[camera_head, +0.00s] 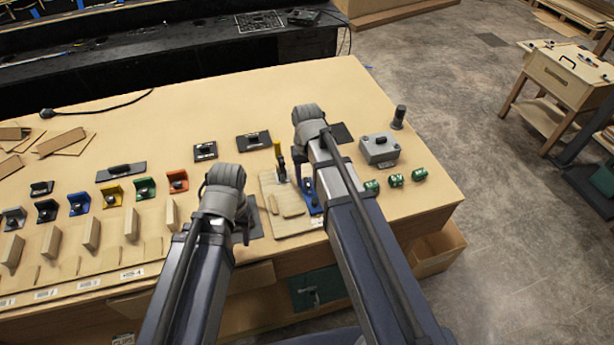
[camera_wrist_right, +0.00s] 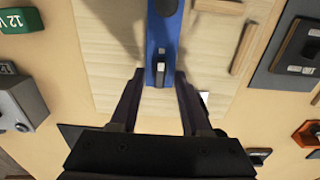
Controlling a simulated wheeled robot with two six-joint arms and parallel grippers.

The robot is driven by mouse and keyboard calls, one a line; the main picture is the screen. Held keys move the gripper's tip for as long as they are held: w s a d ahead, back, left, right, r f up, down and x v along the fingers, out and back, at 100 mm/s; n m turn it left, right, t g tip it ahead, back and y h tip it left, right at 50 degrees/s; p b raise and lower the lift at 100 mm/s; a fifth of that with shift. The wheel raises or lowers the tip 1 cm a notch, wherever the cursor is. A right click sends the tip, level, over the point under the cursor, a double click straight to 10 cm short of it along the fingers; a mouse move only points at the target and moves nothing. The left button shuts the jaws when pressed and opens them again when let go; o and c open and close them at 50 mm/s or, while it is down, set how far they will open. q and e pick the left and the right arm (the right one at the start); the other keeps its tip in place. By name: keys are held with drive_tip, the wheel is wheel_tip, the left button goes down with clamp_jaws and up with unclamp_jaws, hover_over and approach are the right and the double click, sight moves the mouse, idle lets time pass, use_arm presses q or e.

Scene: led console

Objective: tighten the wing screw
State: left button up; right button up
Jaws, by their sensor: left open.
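A blue fixture (camera_head: 309,196) stands on a pale wooden board (camera_head: 290,226) near the table's front edge. In the right wrist view the blue fixture (camera_wrist_right: 157,30) runs down from the top, with a small dark upright piece (camera_wrist_right: 160,72) on it that may be the wing screw. My right gripper (camera_wrist_right: 159,76) is open, one finger on each side of the blue fixture's lower end; contact is not clear. In the head view my right arm partly hides the fixture. My left gripper (camera_head: 247,228) is open, low at the board's left side, its fingers mostly hidden by its wrist.
A grey box (camera_head: 379,149), green blocks (camera_head: 396,180) and a dark cylinder (camera_head: 399,117) are to the right. Coloured brackets (camera_head: 145,188) and wooden dividers (camera_head: 91,234) line the left. The table's back middle is clear.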

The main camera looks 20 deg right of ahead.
sight(307, 182)
wheel_tip(307, 182, up, 8)
drive_tip(key=p, duration=0.8)
use_arm(q)
wheel_tip(307, 182, up, 8)
drive_tip(key=shift+f, duration=0.2)
use_arm(e)
drive_tip(key=shift+s+f, duration=0.1)
drive_tip(key=shift+f, duration=0.05)
